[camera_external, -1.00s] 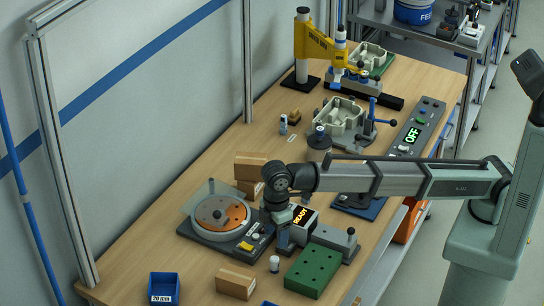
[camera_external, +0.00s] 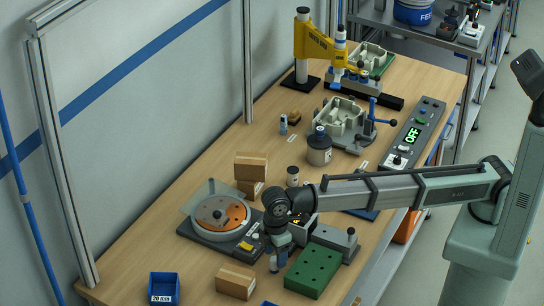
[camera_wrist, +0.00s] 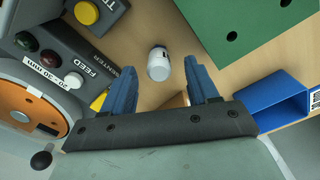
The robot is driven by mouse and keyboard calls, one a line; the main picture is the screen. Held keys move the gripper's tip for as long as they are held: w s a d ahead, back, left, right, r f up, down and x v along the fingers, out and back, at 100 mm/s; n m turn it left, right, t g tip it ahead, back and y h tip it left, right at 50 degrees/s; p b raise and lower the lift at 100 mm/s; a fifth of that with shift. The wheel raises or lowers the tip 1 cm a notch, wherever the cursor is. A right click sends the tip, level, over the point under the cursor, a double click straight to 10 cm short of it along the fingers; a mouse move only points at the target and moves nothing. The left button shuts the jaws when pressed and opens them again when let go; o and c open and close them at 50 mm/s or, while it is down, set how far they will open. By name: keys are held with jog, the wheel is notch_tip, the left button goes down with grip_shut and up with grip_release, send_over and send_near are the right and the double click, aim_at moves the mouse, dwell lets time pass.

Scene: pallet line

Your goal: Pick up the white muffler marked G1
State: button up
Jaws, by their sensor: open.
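A small white muffler (camera_wrist: 158,66) shows in the wrist view, lying or standing on the wooden table just beyond and between my fingertips. It has a dark mark near its far end, too small to read as G1. My gripper (camera_wrist: 161,76) is open, with its two blue fingers apart to the left and right of the muffler in the picture and nothing clasped. In the external view my gripper (camera_external: 277,264) is low over the table near the front, largely hiding the muffler. I cannot tell the height gap between fingertips and muffler.
The green block with holes (camera_external: 313,270) is close on the right. The feeder with an orange disc (camera_external: 221,216) and its button panel are on the left. A cardboard box (camera_external: 236,281) and a blue bin (camera_external: 164,287) are at the front. A dark-topped canister (camera_external: 319,150) stands farther back.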

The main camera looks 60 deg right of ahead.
aim_at(275, 257)
notch_tip(275, 257, down, 4)
jog(key=shift+d+f, duration=0.1)
jog(key=shift+d, duration=0.05)
grip_shut()
dwell(0.6)
